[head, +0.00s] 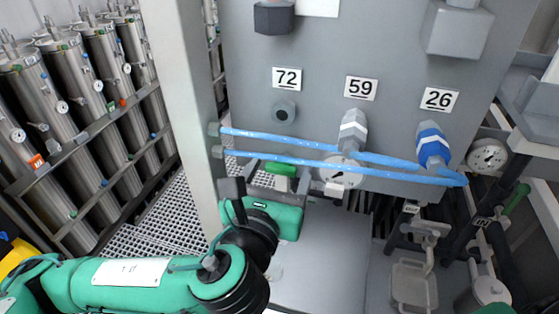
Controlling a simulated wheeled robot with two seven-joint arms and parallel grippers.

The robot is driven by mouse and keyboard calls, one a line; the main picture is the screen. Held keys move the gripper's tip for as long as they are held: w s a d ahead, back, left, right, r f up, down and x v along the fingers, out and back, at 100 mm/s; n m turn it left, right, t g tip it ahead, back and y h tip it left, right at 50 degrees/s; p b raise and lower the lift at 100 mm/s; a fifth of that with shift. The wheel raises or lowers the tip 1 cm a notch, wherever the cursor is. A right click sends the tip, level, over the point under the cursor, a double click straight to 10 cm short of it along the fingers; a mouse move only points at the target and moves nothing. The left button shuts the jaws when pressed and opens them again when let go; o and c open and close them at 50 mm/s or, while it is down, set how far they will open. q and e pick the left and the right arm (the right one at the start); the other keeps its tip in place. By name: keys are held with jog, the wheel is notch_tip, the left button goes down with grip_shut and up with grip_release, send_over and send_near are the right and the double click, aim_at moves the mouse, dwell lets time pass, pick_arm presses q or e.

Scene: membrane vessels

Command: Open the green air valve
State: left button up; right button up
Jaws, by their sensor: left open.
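A green valve handle (281,169) sits low on the grey panel, just under the lower blue hose, with a pale part below it. I take it for the air valve; a second green handle (517,198) shows at the far right. My left gripper (268,184) is open in front of the panel, with a dark finger left of the first handle. The other finger is hard to make out, and I cannot tell whether the gripper touches the handle. My right gripper is not in view.
Two blue hoses (300,143) cross the panel (310,105) just above my left gripper. A gauge (341,172) is to its right, and a grey post (187,100) stands left. Racked steel vessels (89,85) fill the left side. Pipes and fittings crowd the lower right.

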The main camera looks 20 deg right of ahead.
pick_arm(q)
jog(key=shift+s, duration=0.1)
jog(key=c, duration=1)
jog(key=shift+n, duration=0.3)
jog(key=n, duration=0.2)
jog(key=shift+n+b, duration=0.3)
jog(key=shift+b, duration=0.1)
jog(key=n, duration=0.4)
jog(key=shift+a+n, duration=0.1)
jog(key=shift+n, duration=0.2)
jog(key=n, duration=0.4)
jog(key=shift+f+n, duration=0.1)
jog(key=shift+n, duration=1.9)
